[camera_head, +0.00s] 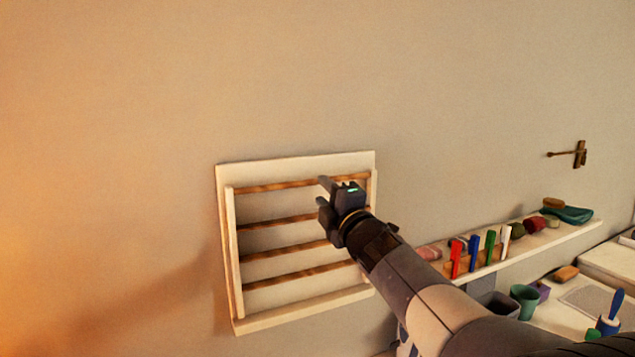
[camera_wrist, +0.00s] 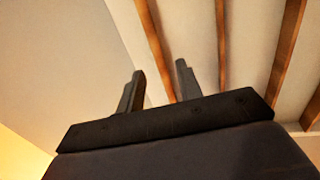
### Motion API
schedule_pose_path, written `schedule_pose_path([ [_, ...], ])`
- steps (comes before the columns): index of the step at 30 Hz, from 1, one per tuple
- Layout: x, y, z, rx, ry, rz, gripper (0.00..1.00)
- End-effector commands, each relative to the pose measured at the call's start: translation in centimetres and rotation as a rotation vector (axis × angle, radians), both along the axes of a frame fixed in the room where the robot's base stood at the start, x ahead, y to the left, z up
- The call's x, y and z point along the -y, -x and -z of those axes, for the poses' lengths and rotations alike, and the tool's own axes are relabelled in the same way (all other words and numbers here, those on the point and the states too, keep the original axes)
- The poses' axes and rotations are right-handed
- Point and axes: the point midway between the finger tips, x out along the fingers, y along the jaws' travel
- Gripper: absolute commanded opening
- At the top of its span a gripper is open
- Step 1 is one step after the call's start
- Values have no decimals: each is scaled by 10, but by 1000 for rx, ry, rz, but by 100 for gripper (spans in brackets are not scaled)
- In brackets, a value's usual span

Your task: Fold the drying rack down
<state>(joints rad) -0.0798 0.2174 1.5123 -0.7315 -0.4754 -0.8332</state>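The drying rack (camera_head: 232,255) is a pale wall-mounted frame with several brown wooden bars across it. It stands upright, close against its white backboard (camera_head: 295,164). My gripper (camera_head: 323,192) is in front of the rack's upper right part, near the top bar. My arm hides part of the rack's right side.
A wall shelf (camera_head: 540,240) to the right holds colored upright items and small rounded objects. Below it, a counter (camera_head: 565,318) carries a green cup (camera_head: 524,300) and a blue-handled brush (camera_head: 610,315). A brown hook (camera_head: 579,154) is on the wall. The wall left of the rack is clear.

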Motion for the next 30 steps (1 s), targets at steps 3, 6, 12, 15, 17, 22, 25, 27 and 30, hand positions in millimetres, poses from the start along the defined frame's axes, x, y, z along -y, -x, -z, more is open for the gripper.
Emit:
schedule_pose_path([
  [3,-6,-15,-5,-2,0,0,34],
  [6,-9,-22,-6,-1,0,1,34],
  [12,-12,-28,-6,-1,0,0,34],
  [15,-12,-29,-6,-1,0,0,34],
  [17,-12,-29,-6,-1,0,0,34],
  [22,-12,-29,-6,-1,0,0,26],
  [25,-12,-28,-6,-1,0,0,18],
  [27,-12,-28,-6,-1,0,1,12],
  [30,-12,-28,-6,-1,0,1,4],
])
